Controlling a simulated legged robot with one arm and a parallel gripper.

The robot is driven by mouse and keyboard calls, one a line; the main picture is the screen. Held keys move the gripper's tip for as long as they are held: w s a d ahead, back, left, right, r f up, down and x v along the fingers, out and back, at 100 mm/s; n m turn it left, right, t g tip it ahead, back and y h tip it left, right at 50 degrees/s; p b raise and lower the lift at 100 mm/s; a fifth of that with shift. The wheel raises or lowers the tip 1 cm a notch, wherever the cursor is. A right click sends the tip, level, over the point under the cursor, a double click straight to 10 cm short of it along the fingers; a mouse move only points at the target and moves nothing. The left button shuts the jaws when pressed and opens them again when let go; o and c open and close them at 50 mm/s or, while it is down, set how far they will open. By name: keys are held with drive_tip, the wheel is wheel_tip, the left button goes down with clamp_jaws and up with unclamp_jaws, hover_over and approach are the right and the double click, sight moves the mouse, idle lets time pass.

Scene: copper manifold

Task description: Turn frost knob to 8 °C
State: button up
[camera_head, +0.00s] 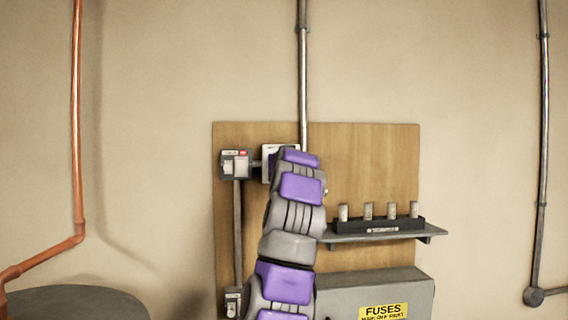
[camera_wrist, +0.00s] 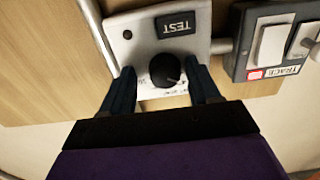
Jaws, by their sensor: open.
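The frost knob (camera_wrist: 166,70) is a round black knob with a pale pointer line on a light control box (camera_wrist: 140,35) in the wrist view. The box shows a dark label reading TEST, upside down in that view. My gripper (camera_wrist: 163,92) is open, with one dark finger on each side of the knob; I cannot tell whether either finger touches it. The scale around the knob is not readable. In the head view the light box (camera_head: 267,149) is mostly hidden behind my arm, and the knob and fingers are hidden there.
A grey switch box (camera_head: 235,164) sits left of the light box on the wooden board (camera_head: 400,150). A shelf (camera_head: 385,236) with several grey cylinders is at the right. A grey FUSES box (camera_head: 400,285) is below. A vertical conduit (camera_head: 303,80) runs above.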

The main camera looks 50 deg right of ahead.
drive_tip(key=shift+a+r, duration=0.1)
drive_tip(key=shift+a, duration=0.4)
drive_tip(key=c, duration=1)
drive_tip(key=m+p, duration=0.1)
drive_tip(key=m, duration=0.7)
drive_tip(key=m+p, duration=0.2)
drive_tip(key=m, duration=0.7)
drive_tip(key=shift+s+d+f+m, duration=0.1)
drive_tip(key=shift+d+f+m, duration=0.1)
drive_tip(key=shift+m, duration=0.1)
drive_tip(key=shift+d+f, duration=0.1)
drive_tip(key=shift+f, duration=0.05)
